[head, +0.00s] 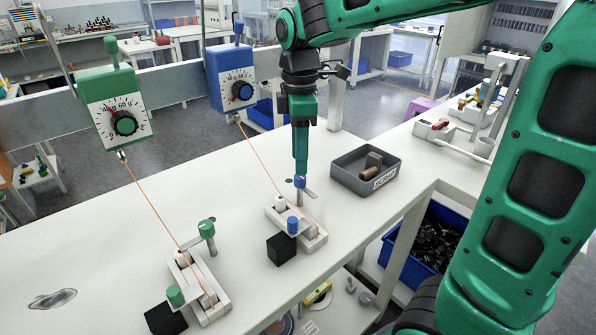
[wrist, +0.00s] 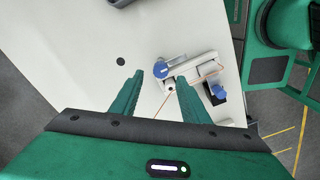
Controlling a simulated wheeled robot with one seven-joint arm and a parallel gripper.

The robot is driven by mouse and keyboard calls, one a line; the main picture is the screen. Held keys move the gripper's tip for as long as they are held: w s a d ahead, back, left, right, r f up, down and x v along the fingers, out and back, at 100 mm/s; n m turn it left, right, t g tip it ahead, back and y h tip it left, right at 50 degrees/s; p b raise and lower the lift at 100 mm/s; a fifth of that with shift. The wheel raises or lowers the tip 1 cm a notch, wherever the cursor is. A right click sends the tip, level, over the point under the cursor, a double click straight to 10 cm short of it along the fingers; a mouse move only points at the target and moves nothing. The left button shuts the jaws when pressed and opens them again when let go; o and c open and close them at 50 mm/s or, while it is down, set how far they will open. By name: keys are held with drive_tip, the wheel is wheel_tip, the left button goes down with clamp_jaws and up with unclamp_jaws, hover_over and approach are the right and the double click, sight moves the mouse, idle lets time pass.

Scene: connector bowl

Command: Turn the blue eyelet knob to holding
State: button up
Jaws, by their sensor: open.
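The blue-marked fixture is a white base (head: 317,242) on the bench. Its rear post carries a blue knob (head: 299,182) with a silver bar; this knob also shows in the wrist view (wrist: 160,70). A second blue knob (head: 292,225) sits at the front beside a black block, and shows in the wrist view (wrist: 218,92). Labels are unreadable, so I cannot tell which is the eyelet knob. My gripper (head: 300,174) points down just above the rear knob. In the wrist view its fingers (wrist: 160,86) are apart and empty, with the rear knob just beyond their tips.
An orange thread runs from the blue dial scale (head: 235,78) to the fixture. A similar green fixture (head: 213,300) and green dial scale (head: 115,110) stand left. A grey tray (head: 345,180) with small blocks sits right.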

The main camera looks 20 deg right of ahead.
sight(299, 182)
drive_tip(key=shift+f, duration=2.45)
drive_tip(key=shift+d+r, duration=0.1)
drive_tip(key=c, duration=1.1)
